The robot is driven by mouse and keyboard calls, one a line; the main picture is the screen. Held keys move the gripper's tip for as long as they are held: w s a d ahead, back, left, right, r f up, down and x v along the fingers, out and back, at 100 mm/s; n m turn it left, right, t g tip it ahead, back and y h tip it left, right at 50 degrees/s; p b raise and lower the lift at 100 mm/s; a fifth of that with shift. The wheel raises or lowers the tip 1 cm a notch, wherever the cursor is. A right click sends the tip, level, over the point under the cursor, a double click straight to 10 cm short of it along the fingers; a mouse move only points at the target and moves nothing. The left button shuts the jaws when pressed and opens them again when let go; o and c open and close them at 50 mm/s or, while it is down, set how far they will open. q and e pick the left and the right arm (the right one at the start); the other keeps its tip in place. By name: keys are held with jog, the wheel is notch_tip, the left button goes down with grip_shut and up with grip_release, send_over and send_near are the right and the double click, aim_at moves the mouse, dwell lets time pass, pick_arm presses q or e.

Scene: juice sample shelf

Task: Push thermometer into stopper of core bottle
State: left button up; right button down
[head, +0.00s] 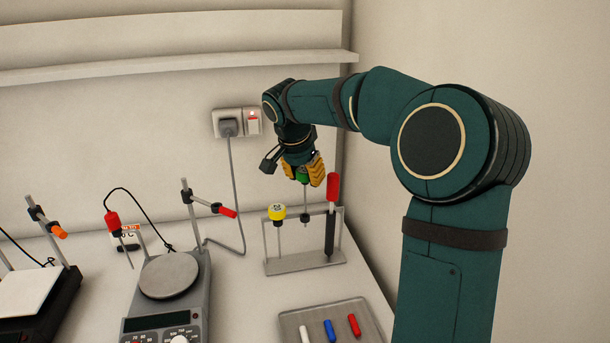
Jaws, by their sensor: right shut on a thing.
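My right gripper (305,170), with yellow fingers, points down over a small metal rack at the back right of the bench. It is shut on the green head of a thin-stemmed tool (305,218), which stands upright at the rack, its stem hanging below the fingers. A red probe (112,221) with a thin metal stem and a black cable hangs at a small display; I cannot tell whether it or the green-headed tool is the thermometer. I cannot make out a bottle or stopper. My left gripper is not in view.
The rack (290,266) also holds a yellow-headed tool (277,212) and a red-handled one (332,190). A tray (345,306) with white, blue and red bars lies in front. A hotplate stirrer (168,275) with a clamp stand is left of the rack. A wall stands close on the right.

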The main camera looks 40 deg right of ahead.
jog(key=shift+s+a+r+p, duration=0.1)
jog(key=shift+s+r+p, duration=0.05)
jog(key=shift+r+p, duration=2.2)
jog(key=shift+r+b, duration=0.35)
jog(key=shift+b, duration=0.05)
jog(key=shift+r, duration=0.15)
